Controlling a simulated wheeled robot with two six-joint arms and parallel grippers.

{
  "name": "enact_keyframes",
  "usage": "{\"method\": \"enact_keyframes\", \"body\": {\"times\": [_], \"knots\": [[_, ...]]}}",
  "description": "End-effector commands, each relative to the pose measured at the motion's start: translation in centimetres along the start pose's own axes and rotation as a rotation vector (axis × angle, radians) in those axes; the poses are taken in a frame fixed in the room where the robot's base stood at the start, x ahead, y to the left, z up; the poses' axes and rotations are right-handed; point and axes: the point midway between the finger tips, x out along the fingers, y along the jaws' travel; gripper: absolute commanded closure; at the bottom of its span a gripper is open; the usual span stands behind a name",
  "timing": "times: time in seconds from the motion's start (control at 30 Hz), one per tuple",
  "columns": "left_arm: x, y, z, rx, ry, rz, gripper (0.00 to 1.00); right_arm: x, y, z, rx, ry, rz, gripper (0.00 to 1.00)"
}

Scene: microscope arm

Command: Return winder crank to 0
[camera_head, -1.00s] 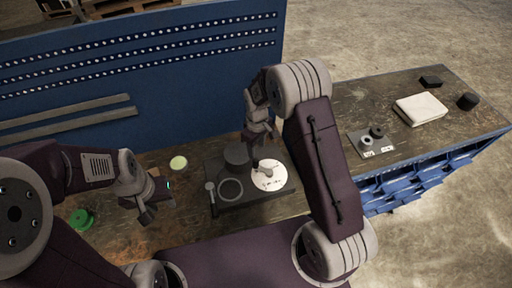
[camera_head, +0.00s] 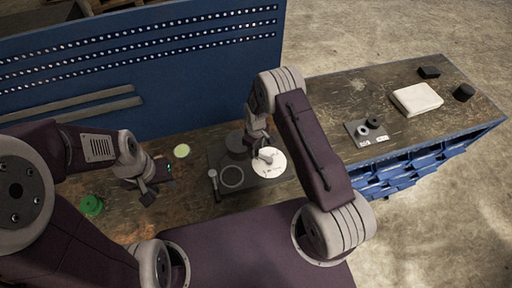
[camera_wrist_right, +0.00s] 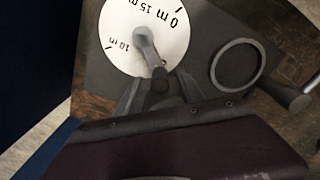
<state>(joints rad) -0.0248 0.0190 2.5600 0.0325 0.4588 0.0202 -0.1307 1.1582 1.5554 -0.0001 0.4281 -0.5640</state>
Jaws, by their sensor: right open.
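The winder's white dial (camera_head: 270,165) lies on a dark base plate; the right wrist view shows its marks "0 m", "15 m" and "10 m" (camera_wrist_right: 150,20). The grey crank (camera_wrist_right: 147,45) runs from the dial's middle toward my right gripper (camera_wrist_right: 157,88). The crank's outer end lies between the spread fingers, and I cannot tell whether they touch it. In the head view my right gripper (camera_head: 258,138) is just above the dial's upper left edge. My left gripper (camera_head: 142,187) is off to the left over the bench, away from the winder; its jaw opening is unclear.
A dark ring (camera_head: 231,177) and a dark round block (camera_head: 238,143) are on the plate left of the dial. A pale green disc (camera_head: 181,151) and a green object (camera_head: 91,205) lie on the bench. A small plate with dark knobs (camera_head: 366,132) and a white block (camera_head: 417,99) are at right.

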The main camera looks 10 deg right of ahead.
Motion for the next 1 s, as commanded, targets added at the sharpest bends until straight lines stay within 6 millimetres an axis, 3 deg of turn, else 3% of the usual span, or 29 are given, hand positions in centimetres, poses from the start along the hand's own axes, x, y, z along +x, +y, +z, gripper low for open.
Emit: {"method": "enact_keyframes", "body": {"times": [0.07, 0.1, 0.23, 0.27, 1.0], "knots": [[0.03, 0.00, 0.00, 0.000, 0.000, 0.000, 0.64, -0.01, 0.01, -0.01, 0.000, 0.000, 0.000, 0.55], [0.03, 0.00, 0.00, 0.000, 0.000, 0.000, 0.64, -0.01, 0.01, -0.01, 0.000, 0.000, 0.000, 0.61], [0.03, 0.00, 0.00, 0.000, 0.000, 0.000, 0.64, -0.03, 0.01, -0.01, 0.000, 0.000, 0.000, 0.97], [0.03, 0.00, 0.00, 0.000, 0.000, 0.000, 0.64, -0.04, 0.01, -0.01, 0.000, 0.000, 0.000, 1.00], [0.01, 0.00, 0.00, 0.000, 0.000, 0.000, 0.64, -0.10, 0.01, -0.02, 0.000, 0.000, 0.000, 1.00]]}}
